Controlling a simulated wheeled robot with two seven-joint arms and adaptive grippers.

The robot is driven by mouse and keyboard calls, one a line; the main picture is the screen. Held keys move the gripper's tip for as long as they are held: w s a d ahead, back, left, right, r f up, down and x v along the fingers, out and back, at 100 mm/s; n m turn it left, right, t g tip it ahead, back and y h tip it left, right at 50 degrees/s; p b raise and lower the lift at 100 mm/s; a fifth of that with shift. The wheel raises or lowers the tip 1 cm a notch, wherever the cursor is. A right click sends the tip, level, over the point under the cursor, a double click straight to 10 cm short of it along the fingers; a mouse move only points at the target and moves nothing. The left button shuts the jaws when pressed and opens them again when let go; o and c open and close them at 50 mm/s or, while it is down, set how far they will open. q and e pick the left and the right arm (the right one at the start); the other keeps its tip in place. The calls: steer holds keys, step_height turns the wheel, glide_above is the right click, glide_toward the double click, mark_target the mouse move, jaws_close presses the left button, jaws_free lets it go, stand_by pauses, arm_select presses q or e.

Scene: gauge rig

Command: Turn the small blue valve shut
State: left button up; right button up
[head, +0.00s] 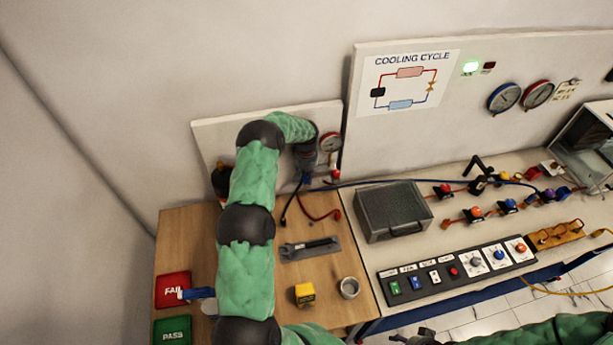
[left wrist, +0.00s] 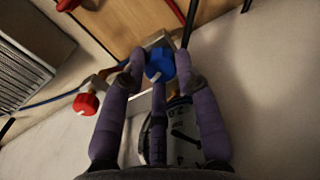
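The small blue valve (left wrist: 159,65) is a blue knob with a white mark, on a pale metal fitting beside a dial gauge (left wrist: 184,135). In the left wrist view my left gripper (left wrist: 160,62) has its purple fingers on either side of the knob, tips appearing to touch it. In the head view my left gripper (head: 306,165) reaches down at the small back panel, covering most of the valve. A red knob (left wrist: 86,103) sits next to the blue one. My right gripper (head: 418,338) shows only partly at the bottom edge; its fingers are unclear.
A grey case (head: 393,211) and a switch panel (head: 455,268) stand on the right bench, with several coloured valves behind. On the wooden bench lie a wrench (head: 310,248), a yellow block (head: 304,294), a metal ring (head: 349,287) and red and green pads. Hoses run near the valve.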

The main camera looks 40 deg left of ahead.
arm_select(q)
jaws_close()
steer(key=m+b, duration=0.2)
steer(key=b, duration=0.1)
steer(key=shift+f, duration=0.3)
steer(key=shift+m+b, duration=0.45)
steer(key=shift+m, duration=0.05)
steer(key=shift+s+d+r+m+b, duration=0.15)
steer(key=shift+m+b, duration=0.3)
steer(key=shift+m, duration=0.35)
steer(key=o, duration=0.7)
jaws_free()
steer(key=shift+r, duration=0.1)
